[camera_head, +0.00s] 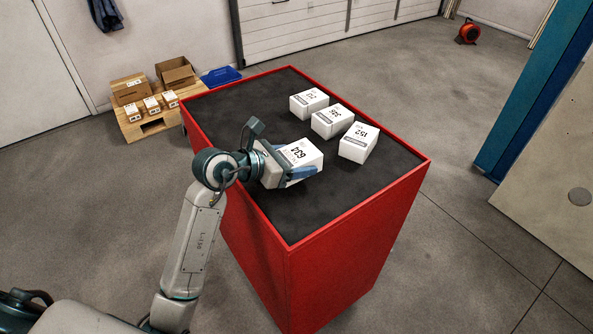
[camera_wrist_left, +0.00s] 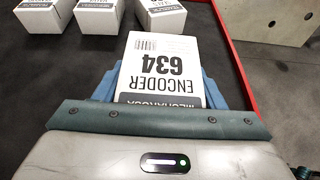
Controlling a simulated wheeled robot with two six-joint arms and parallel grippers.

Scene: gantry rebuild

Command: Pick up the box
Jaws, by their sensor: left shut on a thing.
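A white box labelled 634 (camera_head: 303,152) is at the near left part of the black top of the red cabinet (camera_head: 345,195). My left gripper (camera_head: 296,173) is shut on this box. In the left wrist view the box (camera_wrist_left: 160,70) lies between the blue fingers of the left gripper (camera_wrist_left: 160,88), its label reading ENCODER 634. I cannot tell whether the box touches the top or is slightly raised. Three more white boxes stand in a row behind it: one marked 152 (camera_head: 358,143), a middle one (camera_head: 332,121) and a far one (camera_head: 309,103). My right gripper is not in view.
The cabinet top has a raised red rim (camera_head: 362,204). Its front right part is bare. A wooden pallet (camera_head: 150,122) with cartons and small boxes stands on the floor at the back left, beside a blue bin (camera_head: 221,77). A blue post (camera_head: 535,90) stands at right.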

